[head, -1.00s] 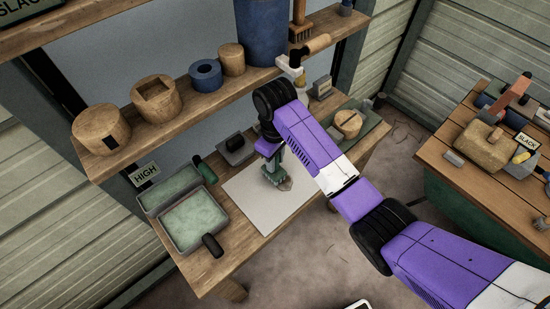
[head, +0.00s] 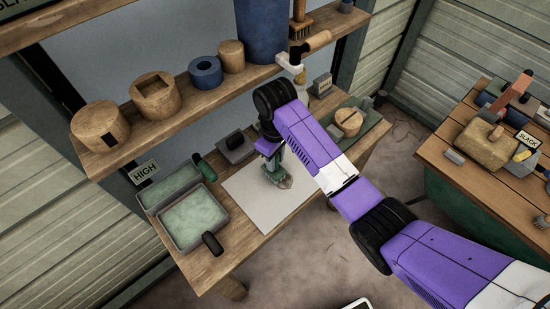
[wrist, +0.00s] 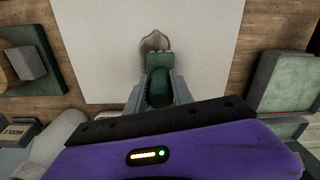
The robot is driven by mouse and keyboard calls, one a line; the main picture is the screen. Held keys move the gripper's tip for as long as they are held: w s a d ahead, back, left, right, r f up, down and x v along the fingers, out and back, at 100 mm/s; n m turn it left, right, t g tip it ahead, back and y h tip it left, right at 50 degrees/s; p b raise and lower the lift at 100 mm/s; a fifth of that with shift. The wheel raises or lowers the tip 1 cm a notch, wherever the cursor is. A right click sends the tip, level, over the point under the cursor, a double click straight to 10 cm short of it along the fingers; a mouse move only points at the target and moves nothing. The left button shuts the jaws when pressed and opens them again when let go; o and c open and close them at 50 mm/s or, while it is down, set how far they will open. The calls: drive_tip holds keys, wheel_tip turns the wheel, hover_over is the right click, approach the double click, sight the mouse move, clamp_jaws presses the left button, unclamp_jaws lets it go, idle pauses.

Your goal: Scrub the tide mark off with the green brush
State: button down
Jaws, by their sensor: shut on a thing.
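My gripper (wrist: 158,92) is shut on the green brush (wrist: 158,62), with a finger on either side of its dark green handle. The brush (head: 274,171) points down at the pale sheet on the bench, its head at the sheet's surface. The tide mark (wrist: 154,41) is a brownish ring with a grey-brown middle on the pale sheet (wrist: 210,45). It lies just beyond the brush head in the wrist view, and the brush covers its near edge. In the head view the sheet (head: 255,212) lies under my gripper, and only part of the mark shows beside the brush.
Two shallow green trays (head: 160,237) stand left of the sheet, with a dark handle by the front one. A dark green tray (head: 373,133) with a round wooden piece is on the right. A shelf (head: 180,122) with wooden blocks runs behind. Another bench (head: 450,178) stands far right.

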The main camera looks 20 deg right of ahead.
drive_tip(key=shift+s, duration=0.1)
drive_tip(key=shift+s+d+r+p, duration=0.1)
drive_tip(key=shift+s+d+p, duration=0.1)
drive_tip(key=shift+s+p, duration=0.4)
drive_tip(key=shift+s+d+r+p, duration=0.15)
drive_tip(key=shift+s+p, duration=0.2)
drive_tip(key=shift+p, duration=0.3)
drive_tip(key=shift+s+d+f, duration=0.1)
drive_tip(key=shift+s+f, duration=0.15)
drive_tip(key=shift+s+d, duration=0.2)
drive_tip(key=shift+s, duration=0.45)
drive_tip(key=shift+w+b, duration=0.1)
drive_tip(key=shift+b, duration=0.2)
drive_tip(key=shift+w+a+b, duration=0.2)
drive_tip(key=shift+w+b, duration=0.05)
drive_tip(key=shift+w, duration=0.4)
drive_tip(key=shift+w+a+b, duration=0.25)
drive_tip(key=shift+w, duration=0.35)
drive_tip(key=shift+w+a+b, duration=0.2)
drive_tip(key=shift+w+b, duration=0.05)
drive_tip(key=shift+w, duration=0.4)
drive_tip(key=shift+s, duration=0.1)
